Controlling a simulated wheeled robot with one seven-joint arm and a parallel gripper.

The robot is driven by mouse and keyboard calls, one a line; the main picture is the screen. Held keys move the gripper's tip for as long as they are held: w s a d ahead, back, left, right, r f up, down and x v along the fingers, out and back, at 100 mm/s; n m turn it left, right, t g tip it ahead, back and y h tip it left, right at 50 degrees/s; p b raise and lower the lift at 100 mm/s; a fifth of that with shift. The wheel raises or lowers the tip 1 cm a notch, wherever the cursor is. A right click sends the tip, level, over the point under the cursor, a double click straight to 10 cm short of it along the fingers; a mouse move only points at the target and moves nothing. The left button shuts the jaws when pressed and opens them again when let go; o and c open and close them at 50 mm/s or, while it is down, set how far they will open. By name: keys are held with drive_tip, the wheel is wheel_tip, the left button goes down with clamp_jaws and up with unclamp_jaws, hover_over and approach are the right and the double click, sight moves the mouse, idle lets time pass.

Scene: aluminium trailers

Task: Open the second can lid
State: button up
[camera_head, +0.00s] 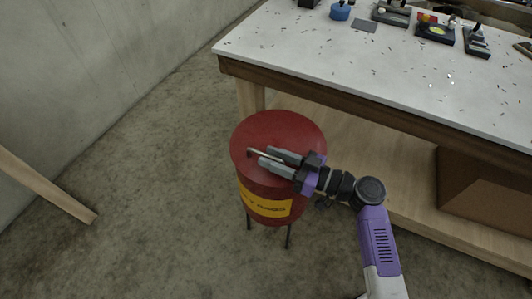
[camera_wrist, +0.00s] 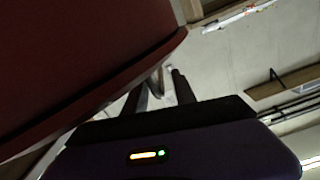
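A red can (camera_head: 265,190) with a yellow label (camera_head: 264,202) stands upright on thin legs on the floor, left of the workbench. Its round red lid (camera_head: 278,124) looks closed in the head view. My gripper (camera_head: 267,156) is over the front of the lid, pointing left. Its two grey fingers are apart, with a thin light strip showing between and beyond the tips. I cannot tell whether they grip it. In the wrist view a dark red surface (camera_wrist: 75,50) fills the upper left, and my gripper's fingers (camera_wrist: 163,80) show beside its edge. A second can is not in view.
A white-topped workbench (camera_head: 330,50) with a wooden frame stands behind and to the right, with small tools along its far side. A brown box (camera_head: 480,195) sits on its lower shelf. A wooden plank (camera_head: 45,185) is at the left. The floor left of the can is clear.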

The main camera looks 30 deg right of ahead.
drive_tip(key=shift+x, duration=0.95)
drive_tip(key=shift+c, duration=0.4)
clamp_jaws()
drive_tip(key=shift+s+a, duration=0.1)
idle(0.3)
